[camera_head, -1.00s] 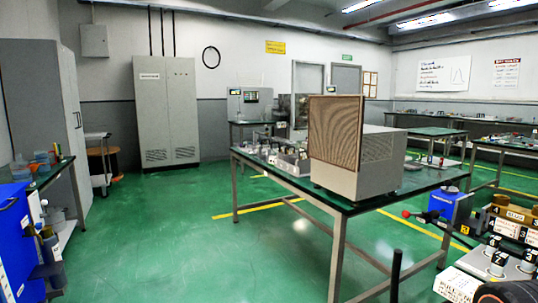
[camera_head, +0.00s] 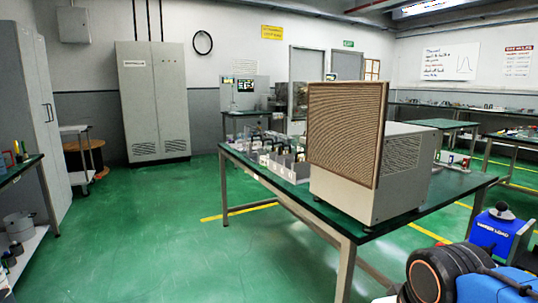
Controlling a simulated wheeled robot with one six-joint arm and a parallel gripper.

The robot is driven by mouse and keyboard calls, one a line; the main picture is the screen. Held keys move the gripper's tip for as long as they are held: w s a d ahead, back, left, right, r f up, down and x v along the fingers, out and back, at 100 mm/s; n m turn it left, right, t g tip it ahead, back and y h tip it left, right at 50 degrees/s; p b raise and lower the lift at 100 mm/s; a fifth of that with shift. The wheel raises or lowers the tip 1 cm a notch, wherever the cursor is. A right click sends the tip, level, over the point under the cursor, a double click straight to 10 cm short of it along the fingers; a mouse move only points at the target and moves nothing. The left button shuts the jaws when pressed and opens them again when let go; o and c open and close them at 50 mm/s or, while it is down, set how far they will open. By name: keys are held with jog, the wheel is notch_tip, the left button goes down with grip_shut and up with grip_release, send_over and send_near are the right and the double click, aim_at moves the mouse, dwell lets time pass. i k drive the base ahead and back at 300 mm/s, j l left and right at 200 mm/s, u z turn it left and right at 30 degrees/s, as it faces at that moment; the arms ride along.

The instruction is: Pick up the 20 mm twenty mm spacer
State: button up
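I cannot make out the 20 mm spacer in this view. Small parts stand in a grey divided tray (camera_head: 294,172) on the green-topped table (camera_head: 340,224), left of the large mesh-fronted box. They are too small to tell apart, and the box may hide others behind it. A few small items (camera_head: 452,161) also stand on the table's far right part. My gripper is not in view.
The beige mesh-fronted box (camera_head: 347,136) fills the table's middle. A blue unit (camera_head: 502,233) and a dark round thing with an orange ring (camera_head: 430,275) stand at lower right. A side bench (camera_head: 20,168) is at left. Green floor (camera_head: 150,240) is clear between.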

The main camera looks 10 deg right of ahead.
aim_at(260, 150)
jog(key=i+j+z, duration=0.35)
jog(key=i+j, duration=1.35)
jog(key=j, duration=0.1)
